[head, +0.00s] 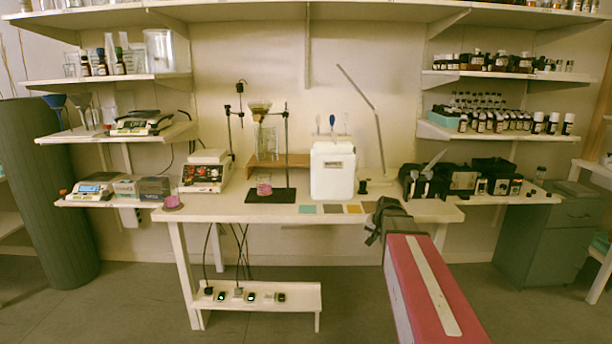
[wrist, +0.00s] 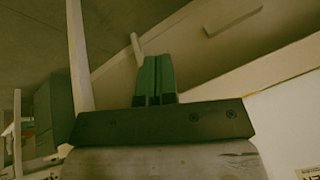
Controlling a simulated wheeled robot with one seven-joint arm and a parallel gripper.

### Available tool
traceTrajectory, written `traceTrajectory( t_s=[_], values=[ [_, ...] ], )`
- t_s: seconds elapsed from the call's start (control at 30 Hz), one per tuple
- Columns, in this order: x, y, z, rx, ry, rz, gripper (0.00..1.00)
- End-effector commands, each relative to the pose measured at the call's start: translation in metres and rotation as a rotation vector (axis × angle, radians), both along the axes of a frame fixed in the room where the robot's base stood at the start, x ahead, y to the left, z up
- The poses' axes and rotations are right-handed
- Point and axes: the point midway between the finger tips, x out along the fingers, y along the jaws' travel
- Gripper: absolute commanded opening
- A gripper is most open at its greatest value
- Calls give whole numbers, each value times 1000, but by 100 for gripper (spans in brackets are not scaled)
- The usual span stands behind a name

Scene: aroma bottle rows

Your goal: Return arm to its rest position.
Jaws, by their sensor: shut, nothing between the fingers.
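My red arm reaches from the lower right of the head view toward the right end of the white table (head: 240,214). My gripper is at its far end, but its fingers are hard to make out in the head view. In the wrist view my gripper (wrist: 154,80) shows two dark green fingers side by side, shut with nothing between them. The wrist view is tilted and dim, with pale boards or edges behind the fingers.
Coloured squares (head: 332,209), a white box (head: 332,170) and a lab stand (head: 286,150) are on the table. Black holders with bottles (head: 490,175) stand at the right. Bottle shelves (head: 510,75) hang above. The floor (head: 130,290) in front is mostly clear.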

Motion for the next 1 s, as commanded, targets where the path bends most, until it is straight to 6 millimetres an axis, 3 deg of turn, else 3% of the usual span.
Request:
traceTrajectory(
  t_s=[0.03, 0.2, 0.3, 0.43, 0.53, 1.0],
  values=[
    [-31, 14, -20, -21, 50, 42, 0],
    [-111, 47, -73, -92, 207, 184, 0],
    [-153, 61, -95, -128, 288, 260, 0],
    [-192, 71, -113, -161, 364, 333, 0],
    [-205, 73, -119, -173, 392, 359, 0],
    [-205, 73, -119, -173, 392, 359, 0]
  ],
)
